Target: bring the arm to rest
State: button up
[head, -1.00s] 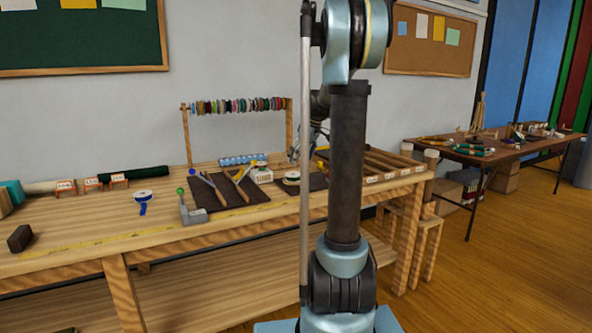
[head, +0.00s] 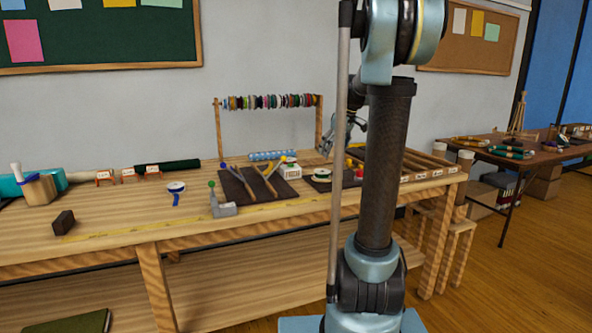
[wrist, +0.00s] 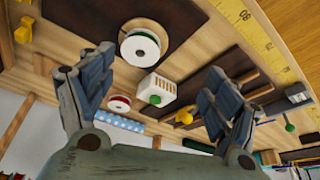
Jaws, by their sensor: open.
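My gripper (wrist: 158,60) is open in the wrist view, its two fingers wide apart with nothing between them. Past the fingers are a white spool (wrist: 140,47), a white box with a green knob (wrist: 153,88) and dark mats on the bench. In the head view my gripper (head: 345,128) shows small above the right part of the workbench (head: 130,232), partly hidden behind my own arm. It looks apart from the things on the bench.
A rack of coloured spools (head: 270,102) stands at the bench's back. Slingshot-like wooden tools lie on a dark mat (head: 285,187). A blue-ribbon spool (head: 176,187), a grey clamp (head: 222,208) and a dark block (head: 63,222) sit further left. A second table (head: 520,160) stands at right.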

jog(key=s+a+f+m+h, duration=0.15)
jog(key=s+f, duration=0.25)
jog(key=s, duration=0.7)
jog(key=s+a+f+m, duration=0.1)
jog(key=s+f+m, duration=0.2)
jog(key=s, duration=0.7)
jog(key=s+f+m+h, duration=0.1)
jog(key=s+f+m, duration=0.2)
jog(key=s+f, duration=1)
jog(key=s, duration=0.3)
jog(key=shift+d+f+m+g, duration=0.15)
jog(key=shift+d+m+g, duration=0.05)
jog(key=shift+m+g, duration=0.2)
